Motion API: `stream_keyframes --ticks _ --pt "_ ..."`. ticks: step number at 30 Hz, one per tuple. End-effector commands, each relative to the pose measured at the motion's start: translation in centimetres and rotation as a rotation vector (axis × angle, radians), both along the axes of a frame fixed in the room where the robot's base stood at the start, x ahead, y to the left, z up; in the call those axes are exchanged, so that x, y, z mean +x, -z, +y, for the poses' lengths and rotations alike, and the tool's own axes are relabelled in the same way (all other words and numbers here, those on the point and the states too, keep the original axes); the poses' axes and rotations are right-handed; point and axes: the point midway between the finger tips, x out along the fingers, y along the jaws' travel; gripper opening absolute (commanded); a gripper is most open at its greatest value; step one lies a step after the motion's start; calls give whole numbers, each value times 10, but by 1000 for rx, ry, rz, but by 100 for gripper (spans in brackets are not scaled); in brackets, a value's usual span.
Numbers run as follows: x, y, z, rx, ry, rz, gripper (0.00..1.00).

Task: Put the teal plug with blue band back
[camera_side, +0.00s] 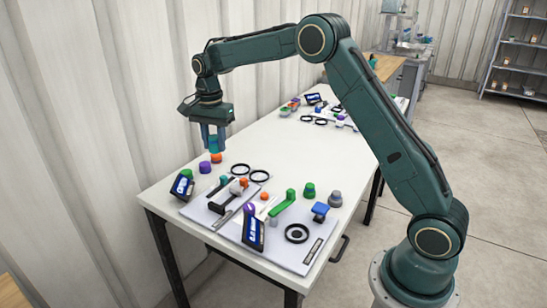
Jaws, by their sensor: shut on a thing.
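My gripper (214,146) is above the far-left part of the white table. It is shut on a small teal plug (213,142), which shows between the fingers. The fingers hide most of the plug, and I cannot make out its blue band. An orange plug (216,158) is just below the fingertips, and a purple plug (205,167) is beside it. I cannot tell the exact gap between the held plug and the orange one. A light grey board (285,262) in front carries several fittings, among them a green lever (283,204).
Small dark display stands (253,230) rise at the board's front and left. Green (309,191) and grey (335,199) knobs stand at the right. The table's middle is clear; a corrugated wall runs along the left.

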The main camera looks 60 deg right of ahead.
Motion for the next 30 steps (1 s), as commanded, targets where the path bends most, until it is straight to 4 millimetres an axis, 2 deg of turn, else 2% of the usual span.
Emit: stream_keyframes --ticks 11,17,23,30 --pt "0 0 -2 0 1 0 5" --pt "-6 1 -22 0 1 1 5" --pt "-21 3 -67 0 -4 0 5" --pt "-54 6 -137 0 -16 0 5"
